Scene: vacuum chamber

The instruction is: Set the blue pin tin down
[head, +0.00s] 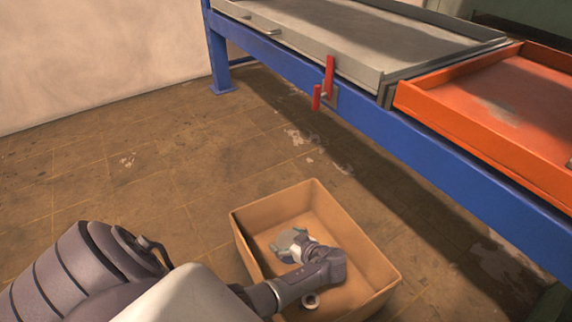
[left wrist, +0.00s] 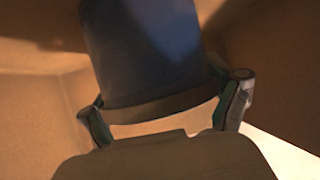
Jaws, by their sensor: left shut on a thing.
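The blue pin tin (left wrist: 150,50) shows in the left wrist view as a dark blue cylinder between the two fingers of my left gripper (left wrist: 166,108). The gripper is shut on it, near the tin's closer end. In the head view my left gripper (head: 291,243) is down inside an open tan box (head: 374,262) on the floor. The tin cannot be made out there; the gripper and wrist hide it. Whether the tin touches the box bottom cannot be told. My right gripper is not in view.
A blue-framed bench (head: 420,150) stands behind, carrying a grey tray (head: 350,35) and an orange tray (head: 480,110). The tiled floor (head: 150,170) left of the box is clear.

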